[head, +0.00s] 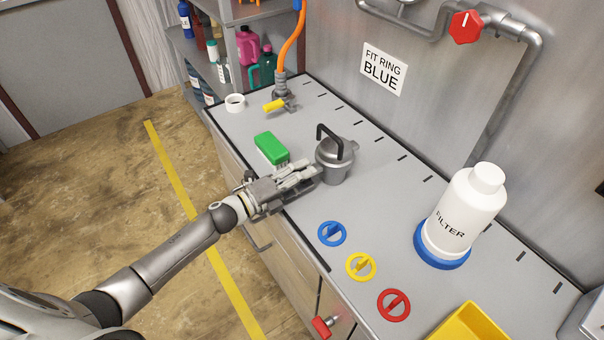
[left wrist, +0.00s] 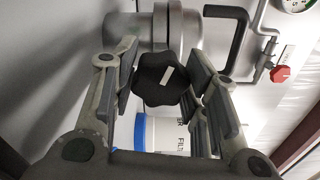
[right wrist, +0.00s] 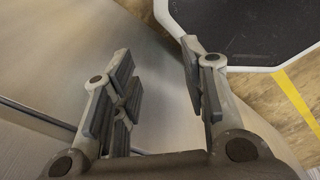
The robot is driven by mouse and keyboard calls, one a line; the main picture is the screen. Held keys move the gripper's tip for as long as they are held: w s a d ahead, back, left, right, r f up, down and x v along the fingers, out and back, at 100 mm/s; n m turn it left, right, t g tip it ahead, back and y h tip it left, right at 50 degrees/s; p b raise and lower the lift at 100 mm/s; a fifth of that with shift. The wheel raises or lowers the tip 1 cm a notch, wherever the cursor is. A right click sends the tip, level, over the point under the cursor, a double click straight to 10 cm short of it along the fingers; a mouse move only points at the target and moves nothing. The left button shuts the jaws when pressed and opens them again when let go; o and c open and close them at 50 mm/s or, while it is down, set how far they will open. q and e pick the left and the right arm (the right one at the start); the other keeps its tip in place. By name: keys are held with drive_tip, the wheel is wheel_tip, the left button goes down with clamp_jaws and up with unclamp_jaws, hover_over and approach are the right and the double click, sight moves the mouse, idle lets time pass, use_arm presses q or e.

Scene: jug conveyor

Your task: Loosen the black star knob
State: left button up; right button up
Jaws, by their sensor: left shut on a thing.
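The black star knob (left wrist: 160,78), with a white mark on its face, sits between the fingers of my left gripper (left wrist: 163,65) in the left wrist view. The gripper is shut on it. The knob is on the side of a grey metal housing (head: 333,170) with a black handle, standing upright on the bench. In the head view my left gripper (head: 305,174) reaches the housing's left side and hides the knob. My right gripper (right wrist: 157,75) shows only in the right wrist view, open and empty.
Blue (head: 332,233), yellow (head: 361,266) and red (head: 394,305) rings lie on the bench (head: 300,215) in front. A white filter (head: 465,212) stands at the right. A yellow-handled valve (head: 275,105) is at the back.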

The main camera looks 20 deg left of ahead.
use_arm(q)
drive_tip(key=n+p, duration=0.1)
drive_tip(key=n, duration=0.5)
drive_tip(key=shift+n+p, duration=0.55)
drive_tip(key=shift+n, duration=1.55)
drive_tip(key=o, duration=1)
drive_tip(key=shift+o, duration=0.2)
drive_tip(key=shift+s+a+f, duration=0.1)
drive_tip(key=shift+s+a, duration=0.3)
drive_tip(key=shift+s, duration=0.05)
drive_tip(key=v, duration=1.1)
